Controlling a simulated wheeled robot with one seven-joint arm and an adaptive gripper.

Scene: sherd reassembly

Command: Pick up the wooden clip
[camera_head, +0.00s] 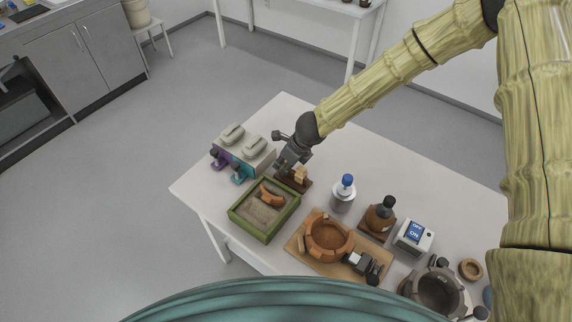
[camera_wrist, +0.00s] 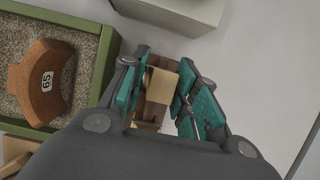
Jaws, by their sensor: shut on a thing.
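The wooden clip (camera_wrist: 162,85) is a light tan wooden piece that shows between my gripper's teal-padded fingers in the wrist view. In the head view the clip (camera_head: 300,174) is small, above a dark brown wooden base (camera_head: 305,185) behind the green sand tray. My gripper (camera_wrist: 168,95) is shut on the clip. In the head view my gripper (camera_head: 291,164) is at the table's far left part, pointing down. The fingers and palm hide part of the clip, and I cannot tell whether it is clear of the base.
A green-framed sand tray (camera_head: 238,221) holds an orange sherd (camera_head: 271,195); the sherd labelled 65 (camera_wrist: 43,85) shows left of my gripper. A beige device (camera_head: 252,152) stands behind. A blue-capped bottle (camera_head: 343,198), a brown bottle (camera_head: 380,216) and a partly rebuilt pot (camera_head: 328,238) are to the right.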

